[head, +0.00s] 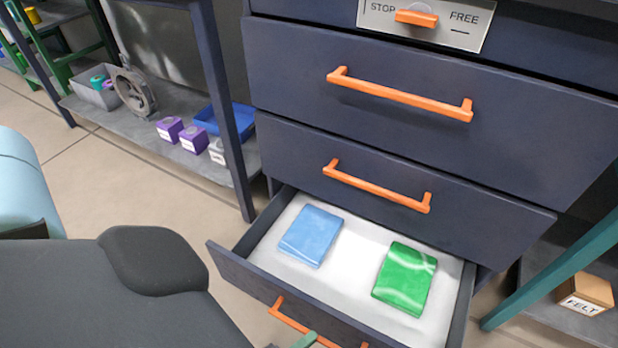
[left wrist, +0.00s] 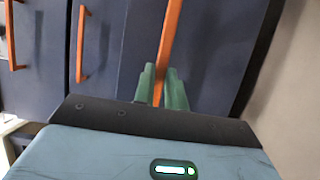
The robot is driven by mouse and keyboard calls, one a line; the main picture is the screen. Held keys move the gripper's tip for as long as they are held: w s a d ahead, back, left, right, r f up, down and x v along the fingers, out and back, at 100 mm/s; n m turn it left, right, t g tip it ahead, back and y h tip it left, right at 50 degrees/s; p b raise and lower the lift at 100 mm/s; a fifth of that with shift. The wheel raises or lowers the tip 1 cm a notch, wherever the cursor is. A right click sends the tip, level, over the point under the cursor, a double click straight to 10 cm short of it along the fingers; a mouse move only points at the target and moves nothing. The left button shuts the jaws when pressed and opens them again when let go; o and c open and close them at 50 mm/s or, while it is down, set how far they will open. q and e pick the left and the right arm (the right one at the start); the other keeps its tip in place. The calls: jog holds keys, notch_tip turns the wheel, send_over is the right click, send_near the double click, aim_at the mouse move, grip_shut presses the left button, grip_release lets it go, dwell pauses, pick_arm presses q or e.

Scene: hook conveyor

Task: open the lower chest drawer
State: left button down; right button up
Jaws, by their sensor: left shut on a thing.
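The lower chest drawer (head: 262,290) is pulled out of the dark blue chest, and its white inside shows. A light blue packet (head: 311,236) and a green packet (head: 404,279) lie flat in it. Its orange handle (head: 290,319) is at the bottom edge of the head view, partly cut off. My left gripper (left wrist: 163,88) is shut on this handle (left wrist: 169,50), with a green finger on each side of the bar. In the head view only a green fingertip (head: 305,341) shows. My right gripper is not in view.
Two closed drawers (head: 300,65) (head: 295,150) with orange handles are above. A plate marked STOP and FREE (head: 466,25) has an orange knob. A left shelf (head: 135,125) holds purple boxes (head: 193,140) and a blue tray (head: 240,118). A FELT box (head: 585,293) is at right.

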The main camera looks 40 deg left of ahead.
pick_arm(q)
jog(key=c, duration=1.4)
grip_release()
jog(key=shift+c, duration=0.2)
jog(key=s, duration=0.8)
jog(key=shift+a+p, duration=0.45)
jog(key=shift+w, duration=0.1)
